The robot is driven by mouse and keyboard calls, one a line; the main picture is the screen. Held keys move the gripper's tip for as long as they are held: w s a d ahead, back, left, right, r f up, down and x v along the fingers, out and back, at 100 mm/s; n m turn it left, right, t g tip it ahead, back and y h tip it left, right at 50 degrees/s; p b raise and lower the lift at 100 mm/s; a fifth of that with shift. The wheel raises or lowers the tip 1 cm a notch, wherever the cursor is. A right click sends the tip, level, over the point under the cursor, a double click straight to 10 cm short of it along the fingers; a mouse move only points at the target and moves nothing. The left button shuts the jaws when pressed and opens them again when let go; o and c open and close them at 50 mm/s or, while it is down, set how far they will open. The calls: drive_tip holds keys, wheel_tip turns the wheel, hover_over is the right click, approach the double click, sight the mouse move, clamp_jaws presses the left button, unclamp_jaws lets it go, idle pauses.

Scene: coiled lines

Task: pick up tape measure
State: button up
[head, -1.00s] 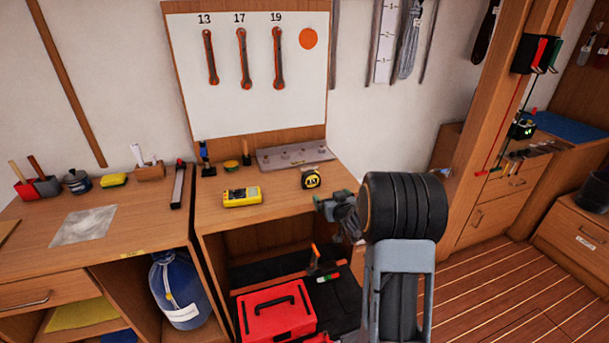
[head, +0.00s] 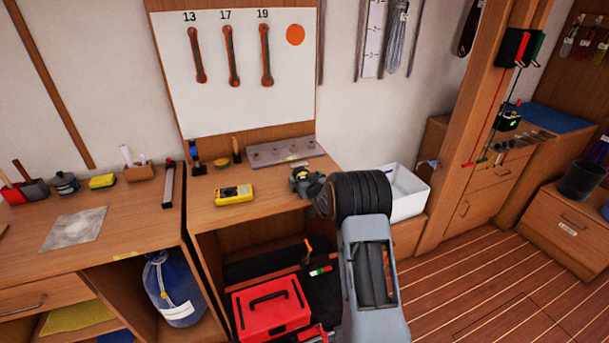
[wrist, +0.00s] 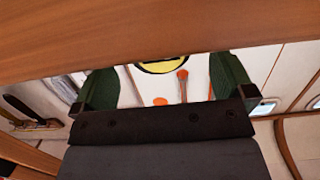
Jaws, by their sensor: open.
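The tape measure stands on the right part of the workbench (head: 265,200). In the head view it is mostly hidden behind my gripper (head: 303,182), which is at the bench's front right edge. In the wrist view a yellow and black curved part of the tape measure (wrist: 163,67) shows between the two dark green fingers. The fingers are apart, with nothing gripped. A brown wooden edge (wrist: 130,35) covers the rest of the tape measure there. I cannot tell the exact gap between fingers and tape measure.
A yellow multimeter (head: 234,195) lies left of my gripper. A grey metal strip (head: 280,151) lies behind it. A white bin (head: 408,193) stands to the right. A red toolbox (head: 271,308) sits on the lower shelf. The bench front between multimeter and gripper is clear.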

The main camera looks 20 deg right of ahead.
sight(303, 175)
drive_tip(key=shift+w+f, duration=0.15)
drive_tip(key=shift+w, duration=0.6)
drive_tip(key=shift+w+f, duration=0.15)
drive_tip(key=shift+w, duration=0.6)
drive_tip(key=shift+r, duration=0.1)
drive_tip(key=c, duration=1.1)
